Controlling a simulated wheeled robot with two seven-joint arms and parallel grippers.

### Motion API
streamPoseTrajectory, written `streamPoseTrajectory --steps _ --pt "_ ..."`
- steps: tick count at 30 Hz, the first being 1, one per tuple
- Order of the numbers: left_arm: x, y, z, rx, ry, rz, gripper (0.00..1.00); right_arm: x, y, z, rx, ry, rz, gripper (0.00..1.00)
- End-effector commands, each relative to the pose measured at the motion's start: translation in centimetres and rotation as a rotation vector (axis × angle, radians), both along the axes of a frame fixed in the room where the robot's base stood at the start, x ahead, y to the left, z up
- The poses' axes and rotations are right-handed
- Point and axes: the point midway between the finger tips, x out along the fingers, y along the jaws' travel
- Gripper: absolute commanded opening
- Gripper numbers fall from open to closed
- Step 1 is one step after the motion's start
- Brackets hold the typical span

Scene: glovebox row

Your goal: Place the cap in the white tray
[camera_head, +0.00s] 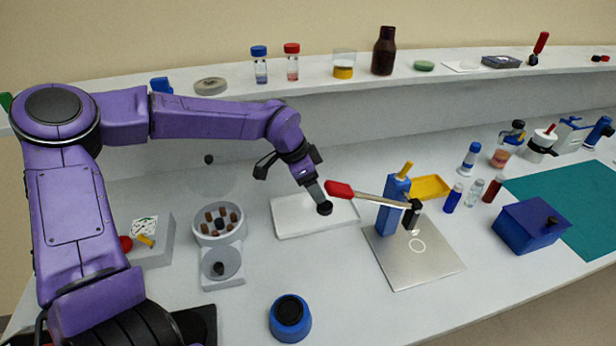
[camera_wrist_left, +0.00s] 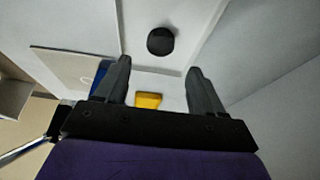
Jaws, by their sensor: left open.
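The white tray (camera_head: 290,222) is a shallow rectangle in the middle of the bench. A small round black cap (camera_head: 324,208) appears to lie in its right part. In the left wrist view the cap (camera_wrist_left: 161,41) shows as a dark disc on the pale tray floor, just beyond the fingertips. My left gripper (camera_head: 317,192) points down over the tray, right above the cap. In the wrist view its two fingers (camera_wrist_left: 158,75) stand apart with nothing held between them. Whether a fingertip touches the cap is hard to tell. My right gripper is not in view.
A lever press with a red handle (camera_head: 338,189) and blue post (camera_head: 391,205) stands right of the tray, its handle close to my gripper. A yellow tray (camera_head: 430,187) lies behind it. A round vial rack (camera_head: 219,236) is at the left. A blue jar (camera_head: 290,320) stands in front.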

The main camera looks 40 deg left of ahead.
Motion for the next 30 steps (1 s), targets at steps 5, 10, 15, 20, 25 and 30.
streamPoseTrajectory --steps 5,10,15,20,25,30 --pt "-1.0 0.9 3.2 0.0 -0.004 0.0 0.69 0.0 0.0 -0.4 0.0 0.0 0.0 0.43" --pt "-1.4 1.2 4.2 0.0 0.001 -0.001 0.69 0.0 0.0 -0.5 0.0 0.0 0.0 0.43" --pt "-1.4 1.2 4.3 0.001 0.002 -0.001 0.69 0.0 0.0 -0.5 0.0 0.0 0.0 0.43" --pt "-1.4 1.2 5.1 0.001 0.001 -0.001 0.69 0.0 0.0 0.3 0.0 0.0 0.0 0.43" --pt "-1.4 1.1 8.4 0.001 0.0 -0.002 0.69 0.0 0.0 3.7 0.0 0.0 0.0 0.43" --pt "-1.3 0.9 10.9 0.001 0.001 -0.005 0.69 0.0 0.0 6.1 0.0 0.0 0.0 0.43"
